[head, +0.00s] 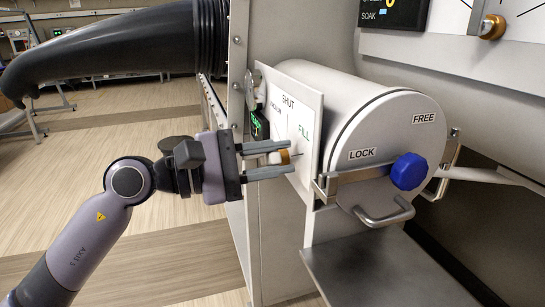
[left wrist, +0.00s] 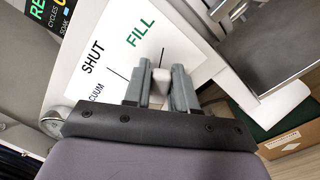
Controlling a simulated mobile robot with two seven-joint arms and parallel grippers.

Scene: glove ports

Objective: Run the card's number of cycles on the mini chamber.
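The mini chamber (head: 335,95) is a white cylinder with a round door (head: 400,135) marked LOCK and FREE, a blue knob (head: 408,171) and a metal handle (head: 385,212). Its white valve plate (head: 312,115) reads SHUT and FILL, with VACUUM partly hidden, and also shows in the left wrist view (left wrist: 100,85). My left gripper (head: 291,159) is at this plate, its fingers close on both sides of the small valve knob (head: 283,157). The left wrist view shows the knob (left wrist: 160,77) snug between the fingers. My right gripper is out of view.
A SOAK display (head: 393,13) and another knob (head: 491,27) are at the top right. A grey shelf (head: 385,270) juts out below the door. A black glove sleeve (head: 120,45) hangs above my left arm.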

